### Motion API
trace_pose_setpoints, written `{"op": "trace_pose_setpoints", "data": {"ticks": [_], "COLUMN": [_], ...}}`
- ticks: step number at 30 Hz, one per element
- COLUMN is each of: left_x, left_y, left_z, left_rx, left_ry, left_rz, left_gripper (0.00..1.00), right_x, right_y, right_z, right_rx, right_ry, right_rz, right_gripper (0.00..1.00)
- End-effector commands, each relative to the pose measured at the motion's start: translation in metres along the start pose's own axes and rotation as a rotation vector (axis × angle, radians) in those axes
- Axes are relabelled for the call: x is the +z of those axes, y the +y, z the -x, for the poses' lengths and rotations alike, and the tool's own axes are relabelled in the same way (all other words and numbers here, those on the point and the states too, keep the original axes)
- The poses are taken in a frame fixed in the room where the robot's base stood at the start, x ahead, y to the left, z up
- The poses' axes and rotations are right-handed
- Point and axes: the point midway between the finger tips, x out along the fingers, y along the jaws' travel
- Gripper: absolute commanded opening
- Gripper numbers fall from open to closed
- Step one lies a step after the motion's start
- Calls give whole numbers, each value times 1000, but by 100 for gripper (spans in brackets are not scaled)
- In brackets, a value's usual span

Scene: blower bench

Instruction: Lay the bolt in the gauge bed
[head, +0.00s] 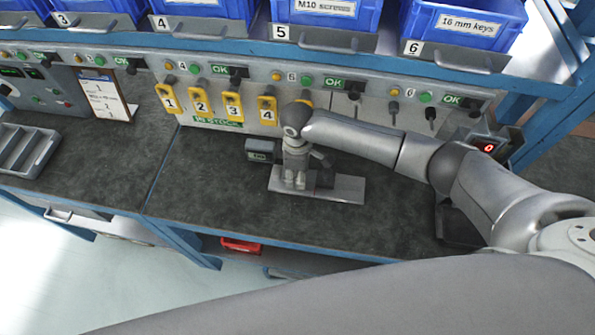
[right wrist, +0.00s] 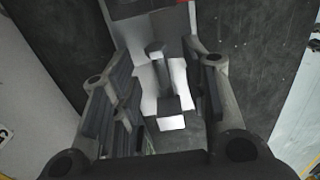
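The gauge has a pale metal base plate (head: 345,190) near the middle of the bench, with a dark upright block (head: 325,176) on it. My right gripper (head: 294,183) points down over the left part of this plate. In the right wrist view its two fingers (right wrist: 168,100) stand well apart, with a gap on each side of a dark grey piece. This piece looks like the bolt (right wrist: 160,68), with a wider end and a narrower shank over the pale plate. Whether it rests in the bed is unclear. The fingers hide it in the head view. My left gripper is not in view.
A small dark display box (head: 262,150) stands just left of the plate. Behind are yellow numbered tags (head: 233,105) and a switch panel (head: 300,78). A counter with a red 0 (head: 488,146) stands at the right. The bench front (head: 215,195) is clear.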

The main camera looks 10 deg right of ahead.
Motion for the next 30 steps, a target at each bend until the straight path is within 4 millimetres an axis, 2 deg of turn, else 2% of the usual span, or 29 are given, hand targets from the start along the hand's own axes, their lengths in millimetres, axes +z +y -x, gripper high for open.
{"op": "trace_pose_setpoints", "data": {"ticks": [7,11,24,30], "left_x": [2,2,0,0], "left_y": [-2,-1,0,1], "left_z": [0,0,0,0], "left_rx": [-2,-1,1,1], "left_ry": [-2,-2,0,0], "left_rz": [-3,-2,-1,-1], "left_gripper": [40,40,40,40], "right_x": [0,0,0,0], "right_y": [0,1,1,0], "right_z": [1,12,99,118], "right_rx": [0,1,3,1], "right_ry": [0,1,2,1], "right_rz": [0,0,1,0], "right_gripper": [42,42,42,42]}}
